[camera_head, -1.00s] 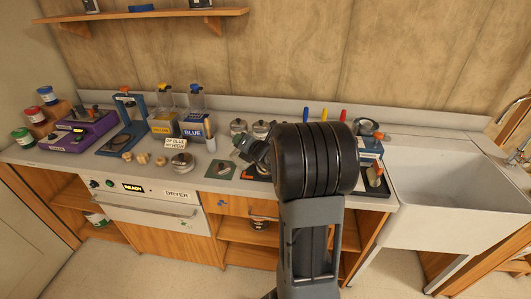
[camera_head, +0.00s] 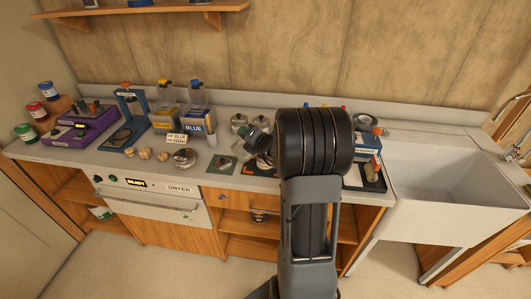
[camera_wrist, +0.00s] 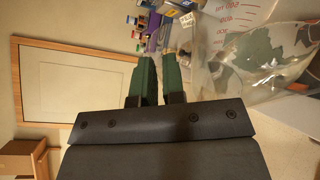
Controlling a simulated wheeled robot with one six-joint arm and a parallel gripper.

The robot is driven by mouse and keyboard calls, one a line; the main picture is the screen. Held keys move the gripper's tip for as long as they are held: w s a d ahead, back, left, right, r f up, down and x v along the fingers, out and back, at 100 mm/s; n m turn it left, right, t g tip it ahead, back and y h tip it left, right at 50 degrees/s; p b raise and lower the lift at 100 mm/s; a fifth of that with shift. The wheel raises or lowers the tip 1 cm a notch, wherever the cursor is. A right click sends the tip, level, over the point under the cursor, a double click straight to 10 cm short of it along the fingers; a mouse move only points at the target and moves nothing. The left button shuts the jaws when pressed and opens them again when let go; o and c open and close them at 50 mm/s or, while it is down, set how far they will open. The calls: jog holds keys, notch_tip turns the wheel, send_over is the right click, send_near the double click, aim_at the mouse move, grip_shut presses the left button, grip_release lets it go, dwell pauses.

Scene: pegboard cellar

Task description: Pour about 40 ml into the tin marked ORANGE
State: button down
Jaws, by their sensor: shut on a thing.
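In the wrist view my gripper (camera_wrist: 160,68) is shut, with its green fingers close together beside a clear measuring jug (camera_wrist: 238,35) with red volume marks. The jug fills the right of that view; the exact grip point and the liquid level cannot be made out. In the head view my arm hides the jug and my fingertips. Lidded metal tins (camera_head: 239,121) stand at the back of the worktop, left of my wrist. Another round tin (camera_head: 184,158) stands near the front edge. I cannot read ORANGE on any tin.
The worktop (camera_head: 85,158) holds a purple machine (camera_head: 82,128), yellow-labelled (camera_head: 166,118) and blue-labelled (camera_head: 197,126) dispensers, and small knobs (camera_head: 146,154). A white sink (camera_head: 440,175) is at the right. A shelf (camera_head: 150,13) hangs on the wall.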

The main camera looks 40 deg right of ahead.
jog(key=shift+d+r+m, duration=0.15)
jog(key=shift+m, duration=0.15)
jog(key=shift+a, duration=1.25)
dwell(0.7)
jog(key=shift+a, duration=0.1)
jog(key=a+f+n+b, duration=0.1)
jog(key=b, duration=0.1)
jog(key=a+n+b, duration=0.1)
jog(key=b, duration=0.1)
jog(key=a+f+n+g+h+b, duration=0.1)
jog(key=n+b, duration=0.1)
jog(key=shift+w+a+f+b, duration=0.15)
jog(key=shift+a+f+b, duration=0.15)
jog(key=shift+a, duration=0.1)
jog(key=shift+a+f+n+b, duration=0.1)
jog(key=shift+f+n+b, duration=0.05)
jog(key=shift+n+b, duration=0.2)
dwell(1.2)
